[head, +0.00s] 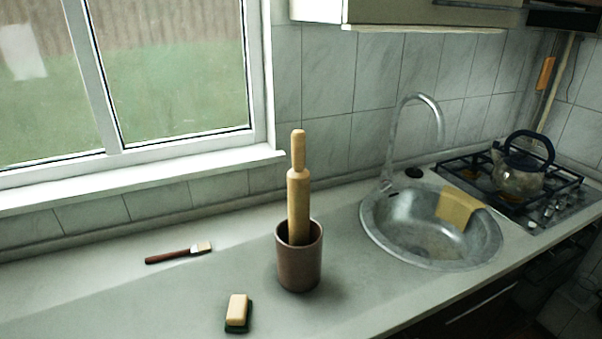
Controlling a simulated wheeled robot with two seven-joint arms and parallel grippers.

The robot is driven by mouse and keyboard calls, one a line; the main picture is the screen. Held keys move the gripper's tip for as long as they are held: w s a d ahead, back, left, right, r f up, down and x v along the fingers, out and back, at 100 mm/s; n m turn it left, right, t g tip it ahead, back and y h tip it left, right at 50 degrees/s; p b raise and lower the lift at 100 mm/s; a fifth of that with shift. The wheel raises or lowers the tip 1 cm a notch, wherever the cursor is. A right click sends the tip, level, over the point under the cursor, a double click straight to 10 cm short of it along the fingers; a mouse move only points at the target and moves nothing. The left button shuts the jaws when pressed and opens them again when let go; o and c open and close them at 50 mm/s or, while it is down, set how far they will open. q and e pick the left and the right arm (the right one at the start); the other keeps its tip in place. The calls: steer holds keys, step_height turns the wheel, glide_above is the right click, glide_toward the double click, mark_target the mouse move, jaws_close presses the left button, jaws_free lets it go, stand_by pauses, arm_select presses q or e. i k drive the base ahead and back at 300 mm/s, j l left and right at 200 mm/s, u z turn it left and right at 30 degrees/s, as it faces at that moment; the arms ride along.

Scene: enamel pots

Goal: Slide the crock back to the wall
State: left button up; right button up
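The crock (299,268) is a brown, round, open-topped pot standing upright on the grey counter (150,300). A wooden rolling pin (298,205) stands in it, its handle pointing up and its lower end hidden inside. The tiled wall (330,90) runs behind the counter, with a strip of bare counter between it and the crock. Neither of my grippers shows in the head view.
A brush (178,253) lies left of the crock, toward the wall. A sponge (238,310) with a green underside lies front left. The metal sink (430,225) with a yellow cloth (459,208) is close on the right; a kettle (520,172) stands on the hob beyond.

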mark_target(300, 267)
steer(key=l+u, duration=0.25)
steer(key=k+l+u, duration=0.2)
steer(key=l, duration=0.3)
steer(key=l+u, duration=0.25)
steer(key=l, duration=0.1)
